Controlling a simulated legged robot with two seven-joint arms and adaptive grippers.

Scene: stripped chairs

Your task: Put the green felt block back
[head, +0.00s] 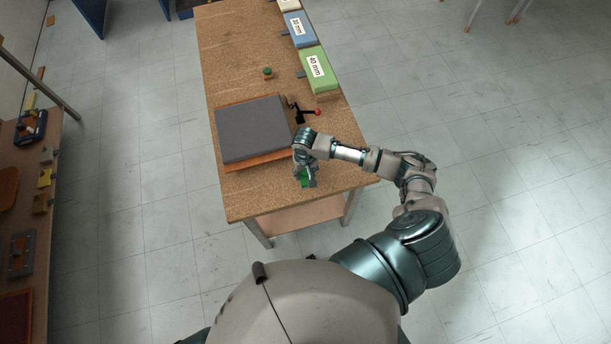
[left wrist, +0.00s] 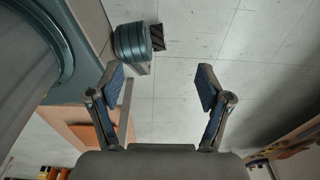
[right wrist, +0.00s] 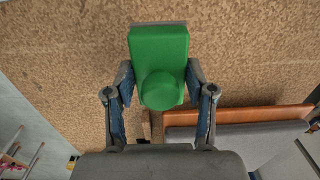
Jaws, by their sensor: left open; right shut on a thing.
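The green felt block (right wrist: 160,45), with a round green knob (right wrist: 161,91) on it, sits between the fingers of my right gripper (right wrist: 159,78). That gripper is shut on it. In the head view the green block (head: 300,179) shows partly below my right gripper (head: 304,172), over the near right part of the cork-topped table. Whether it touches the table I cannot tell. My left gripper (left wrist: 160,80) is open and empty in the left wrist view, with floor behind it. It is not seen in the head view.
A grey pad (head: 252,130) on an orange board (head: 258,160) lies on the table (head: 225,50). Green "40 mm" (head: 325,80) and blue "30 mm" (head: 291,35) boxes line the right edge.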

